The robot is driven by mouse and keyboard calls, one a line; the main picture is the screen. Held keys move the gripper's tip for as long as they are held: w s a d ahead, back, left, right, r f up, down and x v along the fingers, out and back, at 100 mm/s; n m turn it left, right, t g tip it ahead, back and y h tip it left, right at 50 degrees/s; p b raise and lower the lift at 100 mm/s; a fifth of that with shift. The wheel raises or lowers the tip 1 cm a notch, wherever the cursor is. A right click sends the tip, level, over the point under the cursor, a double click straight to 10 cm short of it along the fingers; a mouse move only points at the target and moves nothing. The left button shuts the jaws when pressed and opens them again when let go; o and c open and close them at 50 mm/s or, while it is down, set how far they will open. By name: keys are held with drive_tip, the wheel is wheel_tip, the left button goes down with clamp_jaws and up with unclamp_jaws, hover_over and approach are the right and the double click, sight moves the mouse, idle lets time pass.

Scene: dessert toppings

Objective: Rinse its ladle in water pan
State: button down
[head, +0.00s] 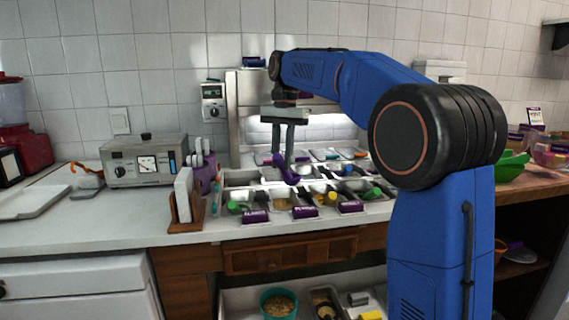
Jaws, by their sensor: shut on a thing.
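My gripper (282,153) hangs fingers-down over the topping station and is shut on a purple-handled ladle (291,175). The ladle slants down to the right below the fingertips. Its bowl is small and hard to make out against the pans behind. The topping station (226,180) has several pans with toppings and utensils under the gripper. I cannot tell which pan is the water pan, or whether the ladle touches any pan.
Purple label cards (303,212) stand along the station's front edge. A wooden rack (182,221) is to its left, near a grey control box (146,162). A green bowl (511,165) sits at the right. The left counter front is clear.

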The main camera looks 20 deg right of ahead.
drive_tip(key=w+d+m+y, duration=0.1)
drive_tip(key=w+m, duration=0.1)
drive_tip(key=w+d+m+y, duration=0.1)
drive_tip(key=w+m, duration=0.1)
drive_tip(key=m, duration=0.1)
drive_tip(key=w+r+m+y, duration=0.1)
drive_tip(key=w+m, duration=0.2)
drive_tip(key=shift+w+d, duration=0.1)
drive_tip(key=shift+d, duration=0.3)
drive_tip(key=w+d+r+m+t+h, duration=0.1)
drive_tip(key=w+d+r+m+t, duration=0.2)
drive_tip(key=w+d+m+t, duration=0.5)
drive_tip(key=w+d+r+m+t+h, duration=0.2)
drive_tip(key=w+d+r+m+t, duration=0.35)
drive_tip(key=m, duration=0.55)
drive_tip(key=shift+w+f+g, duration=0.6)
drive_tip(key=shift+f+g, duration=0.05)
drive_tip(key=shift+f, duration=6.95)
drive_tip(key=shift+s+d, duration=0.15)
drive_tip(key=shift+s, duration=0.75)
drive_tip(key=shift+s+d, duration=0.2)
drive_tip(key=shift+s, duration=0.75)
drive_tip(key=shift+s+d, duration=0.15)
drive_tip(key=shift+s, duration=0.75)
drive_tip(key=shift+w, duration=0.1)
